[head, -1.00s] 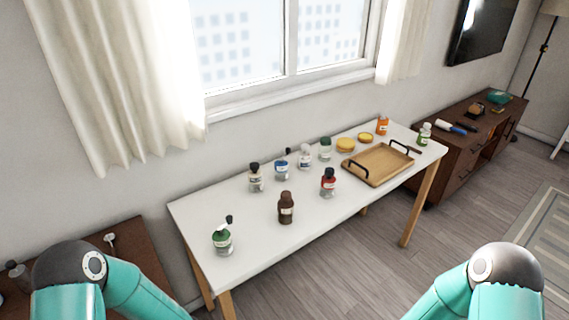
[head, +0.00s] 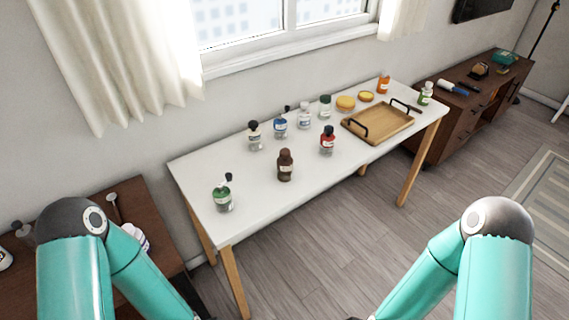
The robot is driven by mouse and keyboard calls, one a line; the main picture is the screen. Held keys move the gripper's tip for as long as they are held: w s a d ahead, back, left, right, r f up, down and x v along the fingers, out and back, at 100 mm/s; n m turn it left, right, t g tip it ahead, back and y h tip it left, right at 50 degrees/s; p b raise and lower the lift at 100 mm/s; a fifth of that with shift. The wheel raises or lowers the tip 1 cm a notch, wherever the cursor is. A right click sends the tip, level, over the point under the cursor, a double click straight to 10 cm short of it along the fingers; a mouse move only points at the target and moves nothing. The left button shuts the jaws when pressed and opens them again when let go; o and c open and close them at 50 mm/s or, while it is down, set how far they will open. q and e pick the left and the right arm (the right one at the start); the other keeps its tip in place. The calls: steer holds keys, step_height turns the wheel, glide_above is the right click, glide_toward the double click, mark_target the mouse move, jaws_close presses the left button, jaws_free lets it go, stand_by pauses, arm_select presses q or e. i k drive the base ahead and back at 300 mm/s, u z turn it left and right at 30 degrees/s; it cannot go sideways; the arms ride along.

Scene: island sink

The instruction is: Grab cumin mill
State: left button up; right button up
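Several small jars and mills stand upright on a white table (head: 262,213), and their labels are too small to read, so I cannot tell which is the cumin mill. A brown jar (head: 285,165) stands near the front edge. A red-labelled mill (head: 327,141) is to its right, and a green-labelled jar (head: 222,195) with a dark top is at the left end. A dark-capped mill (head: 254,136), a blue-labelled jar (head: 280,124), a pale jar (head: 304,115) and a green-capped jar (head: 325,106) stand farther back. Both my grippers are below the picture; only arm links show.
A wooden tray (head: 378,129) with black handles lies toward the table's right end. Round yellow items (head: 345,103), an orange bottle (head: 383,83) and a green-labelled bottle (head: 425,94) surround it. Brown cabinets stand at left (head: 110,211) and right (head: 463,118). The floor in front is clear.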

mark_target(284, 169)
steer(key=z, duration=1.15)
steer(key=i, duration=0.15)
steer(key=u, duration=2.95)
steer(key=k, duration=0.95)
steer(key=z, duration=0.65)
steer(key=i, duration=1.2)
steer(key=z, duration=0.1)
